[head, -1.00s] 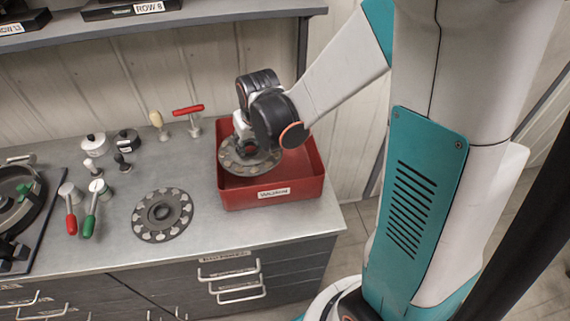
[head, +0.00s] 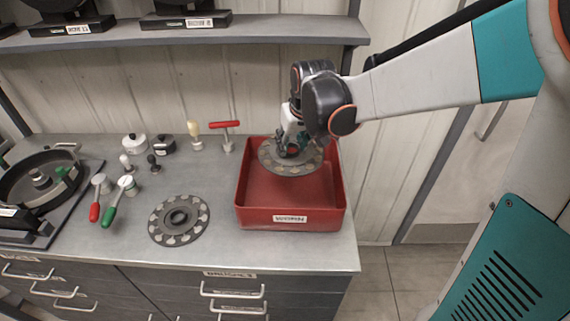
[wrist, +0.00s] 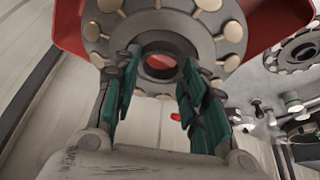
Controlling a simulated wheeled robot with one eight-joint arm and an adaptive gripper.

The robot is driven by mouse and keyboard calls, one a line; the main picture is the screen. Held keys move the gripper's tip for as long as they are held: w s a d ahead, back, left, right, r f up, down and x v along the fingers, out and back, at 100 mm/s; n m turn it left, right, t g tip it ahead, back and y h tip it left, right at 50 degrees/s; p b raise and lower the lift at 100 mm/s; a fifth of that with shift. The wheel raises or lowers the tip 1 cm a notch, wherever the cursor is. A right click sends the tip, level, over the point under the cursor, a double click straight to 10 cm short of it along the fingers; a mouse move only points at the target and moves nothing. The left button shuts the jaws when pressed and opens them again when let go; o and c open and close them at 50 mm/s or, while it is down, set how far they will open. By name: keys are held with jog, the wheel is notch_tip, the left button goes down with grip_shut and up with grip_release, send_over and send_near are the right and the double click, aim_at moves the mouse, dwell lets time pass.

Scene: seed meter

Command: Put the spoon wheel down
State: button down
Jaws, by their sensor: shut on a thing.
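My gripper (head: 291,150) is shut on the hub of a grey spoon wheel (head: 272,162), a disc with tan round spoons round its rim. The held wheel is over the back part of the red tray (head: 290,216); I cannot tell whether it touches the tray. In the wrist view my gripper (wrist: 156,84) has teal finger pads on both sides of the wheel's hub, and the wheel (wrist: 213,20) fills the top. A second, similar spoon wheel (head: 160,222) lies flat on the bench, left of the tray.
Left of the tray on the bench (head: 120,240) stand a red T-handle tool (head: 225,125), small knobs, a white pot (head: 134,144), a black pot (head: 164,146), and red (head: 95,211) and green (head: 108,216) handled levers. A round machine (head: 38,182) is at far left. A shelf (head: 200,32) hangs above.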

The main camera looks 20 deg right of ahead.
aim_at(299, 164)
notch_tip(299, 164, down, 16)
jog(key=b, duration=0.4)
jog(key=shift+w+f, duration=0.1)
jog(key=shift+f+b, duration=0.1)
jog(key=shift+b, duration=0.25)
jog(key=c, duration=1)
grip_release()
jog(key=p+v, duration=0.4)
jog(key=v, duration=0.7)
jog(key=shift+r, duration=0.35)
jog(key=shift+s+r, duration=0.45)
jog(key=shift+r, duration=0.05)
jog(key=s+r+t, duration=0.1)
jog(key=s+r, duration=0.2)
jog(key=s, duration=0.3)
jog(key=s+r+t, duration=0.1)
jog(key=s+r, duration=0.2)
jog(key=s, duration=0.3)
jog(key=s+r+m, duration=0.1)
jog(key=s+r, duration=0.2)
jog(key=s, duration=0.3)
jog(key=shift+a+r+t, duration=0.25)
jog(key=shift+r+t, duration=0.05)
jog(key=shift+t, duration=0.1)
